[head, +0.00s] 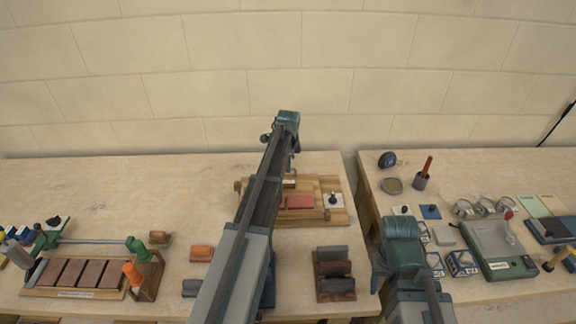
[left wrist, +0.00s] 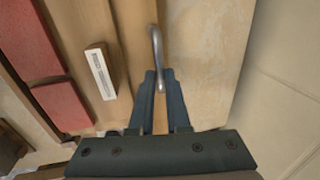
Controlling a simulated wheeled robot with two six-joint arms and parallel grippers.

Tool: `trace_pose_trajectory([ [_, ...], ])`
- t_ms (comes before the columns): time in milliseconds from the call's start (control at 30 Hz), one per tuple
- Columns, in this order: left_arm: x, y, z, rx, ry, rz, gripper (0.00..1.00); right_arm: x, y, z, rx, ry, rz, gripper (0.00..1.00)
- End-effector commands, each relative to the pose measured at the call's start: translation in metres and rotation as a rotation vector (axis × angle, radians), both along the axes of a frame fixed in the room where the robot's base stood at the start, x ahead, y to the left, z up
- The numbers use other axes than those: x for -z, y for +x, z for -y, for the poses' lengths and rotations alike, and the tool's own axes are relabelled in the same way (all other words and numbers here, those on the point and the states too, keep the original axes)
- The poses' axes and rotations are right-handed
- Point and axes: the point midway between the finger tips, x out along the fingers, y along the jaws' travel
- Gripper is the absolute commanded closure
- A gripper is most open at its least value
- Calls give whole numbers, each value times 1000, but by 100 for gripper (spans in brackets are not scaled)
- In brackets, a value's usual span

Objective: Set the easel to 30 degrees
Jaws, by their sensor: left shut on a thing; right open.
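The easel (head: 330,216) is a low wooden stand with slats and reddish tiles, at the back middle of the table. In the left wrist view its wooden edge (left wrist: 135,35) runs along the left side, with a pale marked strip on a small block (left wrist: 100,72). My left gripper (head: 290,170) reaches down at the easel's back edge. In the left wrist view its fingers (left wrist: 161,76) are closed around the lower end of a bent metal rod (left wrist: 156,42). My right gripper (head: 378,282) is open at the gap between the tables, largely hidden by its own wrist.
A rack of dark blocks (head: 335,273) stands before the easel. A tile tray (head: 75,275) with orange-handled tools is at the left. The right table holds tins, a grey scale (head: 495,240) and a pestle in a mortar (head: 421,181). A wall stands close behind.

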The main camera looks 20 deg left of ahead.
Motion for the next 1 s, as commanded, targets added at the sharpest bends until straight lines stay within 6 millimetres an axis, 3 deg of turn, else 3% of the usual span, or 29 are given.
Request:
trace_pose_trajectory([
  [467, -5, -3, 1, 0, 10, 21, 100, -4, 0, 0, 0, 0, 0, 45],
  [1000, -46, -25, 11, 0, 111, 226, 100, -28, 0, 0, 0, 0, 0, 45],
])
